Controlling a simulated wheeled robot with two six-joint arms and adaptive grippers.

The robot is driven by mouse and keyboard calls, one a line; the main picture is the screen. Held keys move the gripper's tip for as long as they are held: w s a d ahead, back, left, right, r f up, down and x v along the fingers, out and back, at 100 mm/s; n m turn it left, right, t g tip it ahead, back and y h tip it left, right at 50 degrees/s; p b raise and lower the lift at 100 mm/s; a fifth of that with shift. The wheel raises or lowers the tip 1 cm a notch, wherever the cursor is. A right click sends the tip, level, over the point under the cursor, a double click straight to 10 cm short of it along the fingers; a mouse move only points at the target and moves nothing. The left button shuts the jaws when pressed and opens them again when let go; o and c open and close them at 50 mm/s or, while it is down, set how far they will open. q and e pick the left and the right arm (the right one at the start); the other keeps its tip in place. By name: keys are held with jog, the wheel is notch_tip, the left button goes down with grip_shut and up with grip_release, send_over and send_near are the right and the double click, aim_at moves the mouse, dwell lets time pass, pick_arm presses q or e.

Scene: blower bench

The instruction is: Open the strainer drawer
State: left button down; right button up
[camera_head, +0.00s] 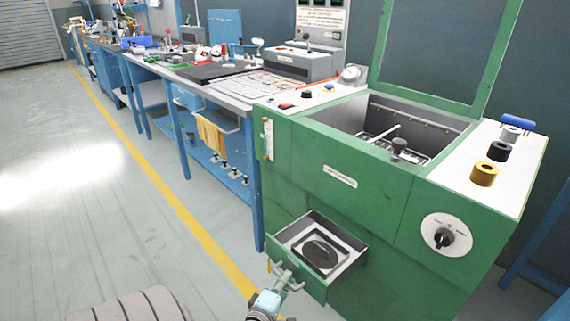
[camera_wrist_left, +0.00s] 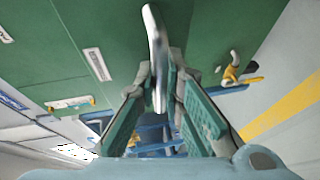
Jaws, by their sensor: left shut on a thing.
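The strainer drawer (camera_head: 313,287) stands pulled out from the lower front of the green blower bench (camera_head: 375,215). A dark oval strainer piece (camera_head: 319,251) on a light frame lies inside it. My left gripper (camera_head: 284,277) is at the drawer's front face, low in the head view. In the left wrist view, my left gripper (camera_wrist_left: 160,85) is shut on a bright metal bar handle (camera_wrist_left: 156,45), which stands between the two fingers. The fingers hide part of the handle. My right gripper is in neither view.
The bench top has an open basin (camera_head: 375,130), a raised green-framed lid (camera_head: 440,50) and several knobs. A blue workbench (camera_head: 190,75) with tools and a yellow cloth (camera_head: 211,135) adjoins at left. Grey floor with a yellow line (camera_head: 165,190) is clear in front.

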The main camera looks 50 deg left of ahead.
pick_arm(q)
jog(key=c, duration=2)
grip_release()
jog(key=shift+o, duration=0.2)
jog(key=v, duration=1.2)
